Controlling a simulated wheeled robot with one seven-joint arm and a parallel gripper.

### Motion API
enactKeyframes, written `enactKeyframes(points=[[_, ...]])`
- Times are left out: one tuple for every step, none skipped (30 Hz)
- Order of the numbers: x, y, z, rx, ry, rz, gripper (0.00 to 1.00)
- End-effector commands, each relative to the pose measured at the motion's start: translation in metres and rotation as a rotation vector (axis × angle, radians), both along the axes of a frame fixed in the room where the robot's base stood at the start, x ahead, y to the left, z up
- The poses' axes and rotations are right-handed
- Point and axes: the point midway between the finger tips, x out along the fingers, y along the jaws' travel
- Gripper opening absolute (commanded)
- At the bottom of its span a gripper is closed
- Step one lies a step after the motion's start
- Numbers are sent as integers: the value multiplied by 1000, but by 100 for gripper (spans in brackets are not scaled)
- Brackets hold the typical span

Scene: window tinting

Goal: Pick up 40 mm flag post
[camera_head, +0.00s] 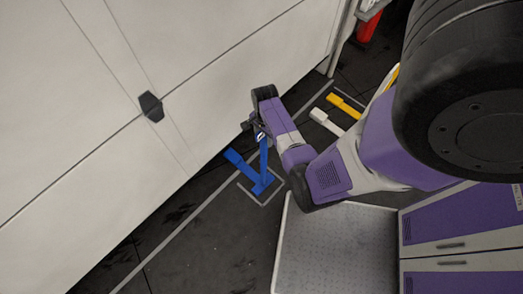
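A blue post (264,162) stands upright on a flat blue base (262,184) on the dark floor, inside grey corner markings. Another blue arm or strip (238,160) slants up to the left from the base. I take this blue piece for the flag post; no size label is readable. My gripper (261,134) is at the top of the post, seen small and from above. The dark fingers overlap the post top, and I cannot tell whether they are closed on it or just around it.
A white panelled surface (90,150) with a black handle (151,106) rises close at left. A white piece (326,122) and a yellow piece (343,106) lie right of my arm. A grey plate (335,255) and purple cabinet (435,220) are at lower right.

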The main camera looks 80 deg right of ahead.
Motion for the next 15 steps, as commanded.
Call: enactKeyframes(points=[[0, 0, 0, 0, 0, 0, 41], [0, 0, 0, 0, 0, 0, 35], [0, 0, 0, 0, 0, 0, 28], [0, 0, 0, 0, 0, 0, 22], [0, 0, 0, 0, 0, 0, 16], [0, 0, 0, 0, 0, 0, 8], [0, 0, 0, 0, 0, 1, 2], [0, 0, 0, 0, 0, 1, 0], [0, 0, 0, 0, 0, 1, 0], [0, 0, 0, 0, 0, 1, 0], [0, 0, 0, 0, 0, 1, 0], [0, 0, 0, 1, 1, 1, 0], [0, 0, 0, 1, 1, 1, 0], [0, 0, 0, 1, 1, 1, 0], [0, 0, 0, 1, 1, 1, 0]])
